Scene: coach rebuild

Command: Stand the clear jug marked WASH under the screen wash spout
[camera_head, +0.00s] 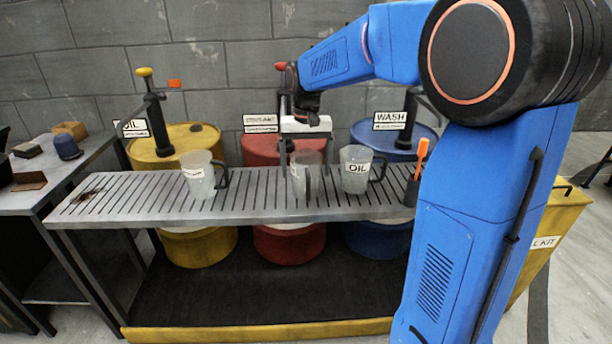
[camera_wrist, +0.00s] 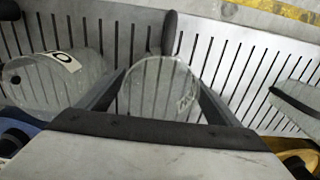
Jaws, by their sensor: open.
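A clear jug (camera_head: 300,180) stands upright on the slatted rack (camera_head: 245,206), in front of the red drum. A clear jug marked OIL (camera_head: 355,170) stands just right, in front of the blue drum, and a third clear jug (camera_head: 203,178) with an unreadable label stands at left.
A yellow drum (camera_head: 175,140) and a red drum (camera_head: 262,148) stand behind the rack. A black cup (camera_head: 412,190) with an orange-handled tool (camera_head: 421,158) is at the rack's right end. A side table (camera_head: 45,190) stands left. The rack is bare between the left and middle jugs.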

